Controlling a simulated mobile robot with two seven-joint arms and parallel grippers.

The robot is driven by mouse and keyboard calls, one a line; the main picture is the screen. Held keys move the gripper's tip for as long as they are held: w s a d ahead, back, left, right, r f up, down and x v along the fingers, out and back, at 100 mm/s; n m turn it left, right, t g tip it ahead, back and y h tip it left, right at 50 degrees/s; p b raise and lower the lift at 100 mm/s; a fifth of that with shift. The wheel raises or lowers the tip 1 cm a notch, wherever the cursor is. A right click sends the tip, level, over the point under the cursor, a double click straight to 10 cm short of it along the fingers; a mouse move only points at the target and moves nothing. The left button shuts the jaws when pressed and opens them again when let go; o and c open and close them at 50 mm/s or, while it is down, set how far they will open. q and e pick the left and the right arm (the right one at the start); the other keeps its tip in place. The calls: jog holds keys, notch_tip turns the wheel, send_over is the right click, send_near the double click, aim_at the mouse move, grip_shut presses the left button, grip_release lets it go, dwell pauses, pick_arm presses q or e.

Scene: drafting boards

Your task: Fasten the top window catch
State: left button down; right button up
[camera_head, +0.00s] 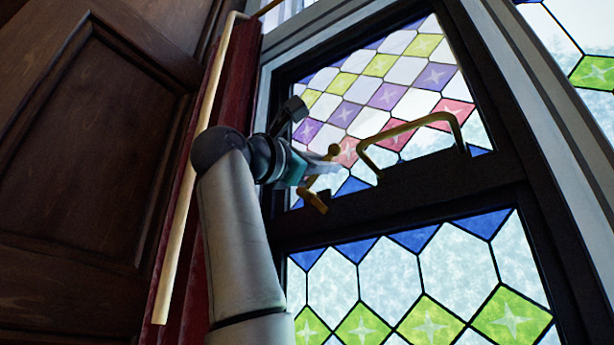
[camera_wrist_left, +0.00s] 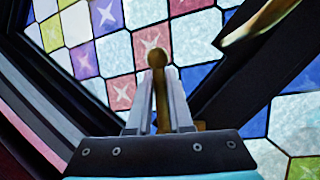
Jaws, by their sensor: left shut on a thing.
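The top window catch is a brass lever with a round knob (camera_head: 334,151), on the dark window rail (camera_head: 410,195) in the head view. Its brass lower part shows below my gripper. My left gripper (camera_head: 328,167) reaches up to it from the left and is shut on the lever. In the left wrist view the catch (camera_wrist_left: 157,60) stands between the two fingers of the left gripper (camera_wrist_left: 160,95), with its knob past the fingertips. The fingers hide part of the lever. My right gripper is in neither view.
A brass bar handle (camera_head: 405,128) stands out from the rail just right of the catch. Stained-glass panes (camera_head: 400,275) lie above and below the rail. A pale rod (camera_head: 180,240) and dark red curtain are at the left, beside a brown wood panel (camera_head: 80,150).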

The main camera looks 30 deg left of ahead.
pick_arm(q)
jog(key=m, duration=0.1)
jog(key=f+m+h, duration=0.1)
jog(key=shift+d+m+g, duration=0.25)
jog(key=shift+m+g, duration=0.15)
jog(key=shift+d+f+m+g+h+b, duration=0.2)
jog(key=shift+m+h, duration=0.15)
jog(key=shift+m, duration=0.25)
jog(key=shift+d+f+m+g+h+b, duration=0.1)
jog(key=shift+f+m+g+h+b, duration=0.1)
jog(key=shift+m+h, duration=0.3)
jog(key=m, duration=0.1)
jog(key=f+m+g, duration=0.1)
jog(key=m, duration=0.1)
jog(key=f+m+h, duration=0.1)
jog(key=m, duration=0.1)
jog(key=shift+d+g, duration=0.2)
jog(key=shift+g, duration=0.2)
jog(key=shift+f+m, duration=0.15)
jog(key=shift+m, duration=0.25)
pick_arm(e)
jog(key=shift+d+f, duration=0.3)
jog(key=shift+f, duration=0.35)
pick_arm(q)
jog(key=shift+f, duration=0.1)
jog(key=c, duration=0.9)
grip_release()
jog(key=shift+o, duration=0.3)
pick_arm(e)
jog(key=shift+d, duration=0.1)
